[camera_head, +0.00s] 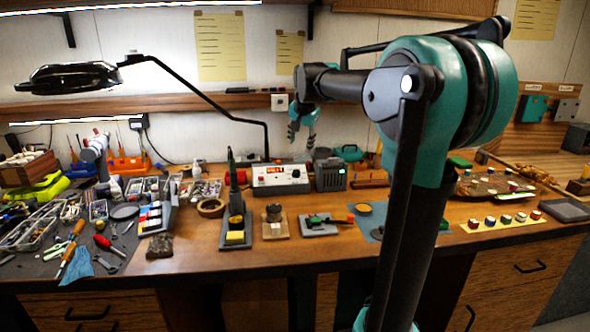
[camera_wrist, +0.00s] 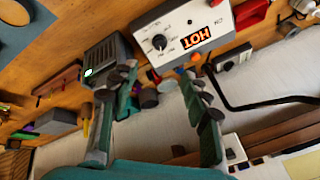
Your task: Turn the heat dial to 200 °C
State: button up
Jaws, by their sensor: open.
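The white heat station (camera_head: 280,188) stands at the back of the bench with a lit red "HOT" display (camera_head: 275,170). In the wrist view the station (camera_wrist: 225,25) appears upside down, and its display (camera_wrist: 199,45) reads HOT. The round dark heat dial (camera_wrist: 159,42) sits on its face with small markings around it, too small to read. My gripper (camera_head: 302,137) hangs above and behind the station, fingers pointing down. In the wrist view my gripper (camera_wrist: 156,80) is open and empty, its fingers apart, with the dial beyond the gap and not touched.
A grey ventilated box (camera_head: 330,176) stands right beside the station. A black lamp arm (camera_head: 205,95) runs down behind the station. A soldering stand (camera_head: 236,228) and small tools fill the bench in front. A shelf (camera_head: 180,93) runs along the wall close to my gripper.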

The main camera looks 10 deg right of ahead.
aim_at(296, 171)
jog(key=x, duration=1.6)
jog(key=shift+s+d, duration=0.1)
grip_shut()
